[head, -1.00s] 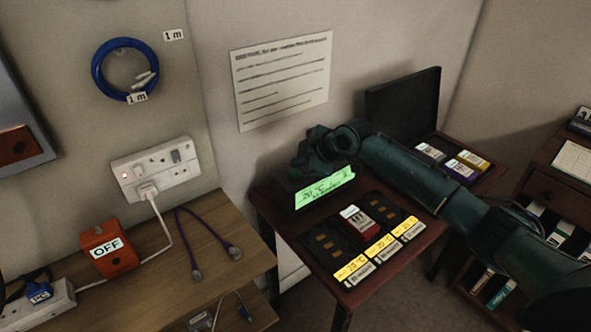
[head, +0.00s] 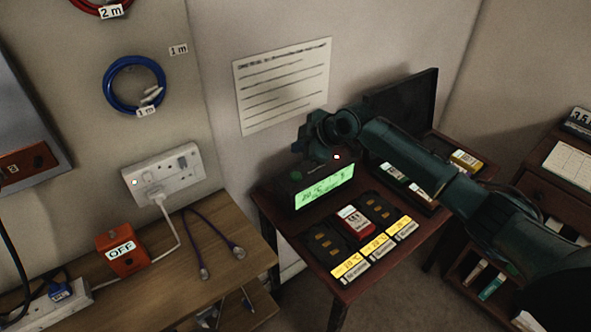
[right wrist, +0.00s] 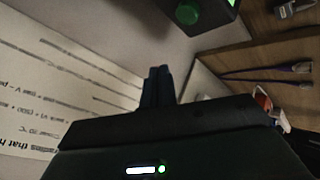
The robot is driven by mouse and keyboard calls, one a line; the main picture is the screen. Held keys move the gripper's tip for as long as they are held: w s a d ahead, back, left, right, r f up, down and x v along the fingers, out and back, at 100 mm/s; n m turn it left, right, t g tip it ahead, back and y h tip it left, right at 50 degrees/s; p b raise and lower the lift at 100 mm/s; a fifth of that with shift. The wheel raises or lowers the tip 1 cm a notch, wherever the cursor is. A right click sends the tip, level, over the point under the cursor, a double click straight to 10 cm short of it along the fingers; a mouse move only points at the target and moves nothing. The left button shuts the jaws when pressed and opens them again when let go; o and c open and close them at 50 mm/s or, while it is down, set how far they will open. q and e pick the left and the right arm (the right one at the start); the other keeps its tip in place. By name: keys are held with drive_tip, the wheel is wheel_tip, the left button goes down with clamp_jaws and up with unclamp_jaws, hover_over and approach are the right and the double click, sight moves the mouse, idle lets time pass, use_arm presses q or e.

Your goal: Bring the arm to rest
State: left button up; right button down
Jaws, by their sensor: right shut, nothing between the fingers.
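My right arm reaches in from the right in the head view. My right gripper (head: 306,140) hangs above the back of a dark box with a lit green display (head: 325,188), apart from it. In the right wrist view its fingers (right wrist: 157,75) are together and hold nothing. A round green knob (right wrist: 187,12) on the dark box shows at the top of that view, clear of the fingers. My left gripper is not in view.
The box stands on a dark red table with a charger tray holding a red module (head: 356,222) and yellow labels. A lidded case (head: 402,105) stands behind my arm. A wooden bench (head: 190,285) with an OFF box (head: 121,250) is at left. A notice (head: 283,85) hangs behind.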

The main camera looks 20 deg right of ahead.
drive_tip(key=shift+f, duration=0.1)
idle(0.5)
